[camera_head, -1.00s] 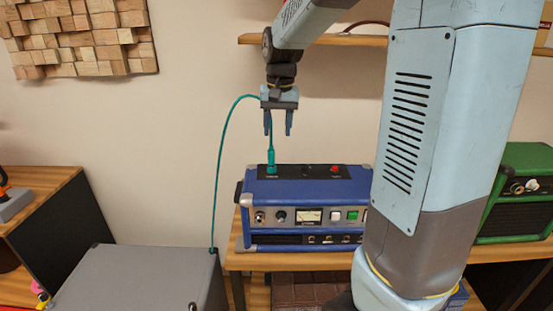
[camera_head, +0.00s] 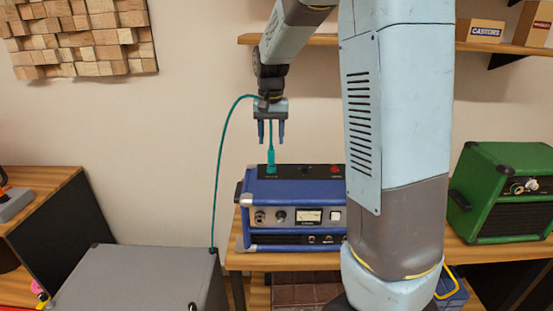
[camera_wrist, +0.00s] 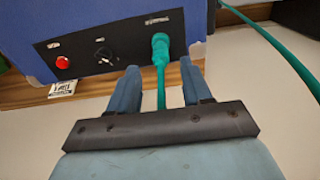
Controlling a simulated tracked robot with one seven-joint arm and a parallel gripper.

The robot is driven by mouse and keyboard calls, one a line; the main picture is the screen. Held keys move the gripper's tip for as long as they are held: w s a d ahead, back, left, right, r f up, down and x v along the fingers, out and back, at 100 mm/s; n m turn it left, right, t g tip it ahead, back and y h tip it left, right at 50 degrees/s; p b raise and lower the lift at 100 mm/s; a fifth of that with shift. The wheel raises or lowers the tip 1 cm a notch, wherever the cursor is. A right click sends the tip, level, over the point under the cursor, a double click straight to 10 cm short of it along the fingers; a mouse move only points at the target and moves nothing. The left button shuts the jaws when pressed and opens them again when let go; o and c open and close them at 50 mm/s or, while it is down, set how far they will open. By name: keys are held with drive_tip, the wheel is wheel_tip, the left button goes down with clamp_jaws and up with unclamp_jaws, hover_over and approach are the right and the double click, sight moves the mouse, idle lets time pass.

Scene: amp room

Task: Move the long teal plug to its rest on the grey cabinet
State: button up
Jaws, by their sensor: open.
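The long teal plug (camera_head: 271,157) stands upright in the top panel of the blue amp (camera_head: 300,188). Its teal cable (camera_head: 220,160) arches up by my gripper and down to the grey cabinet (camera_head: 140,280) at lower left. My gripper (camera_head: 271,142) is open, pointing down above the amp, with its fingers on either side of the plug's upper part. In the wrist view the plug (camera_wrist: 160,60) runs between the two open fingers (camera_wrist: 155,85), apart from both. I cannot make out the rest on the grey cabinet.
A green amp (camera_head: 500,195) stands at the right on the wooden bench (camera_head: 300,262). A shelf (camera_head: 470,45) with boxes is on the wall behind my arm. A wooden desk (camera_head: 40,185) is at left. The grey cabinet's top looks largely clear.

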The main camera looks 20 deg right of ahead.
sight(271, 150)
drive_tip(key=shift+f, duration=3.8)
clamp_jaws()
drive_tip(key=shift+r, duration=0.15)
drive_tip(key=shift+r, duration=2.85)
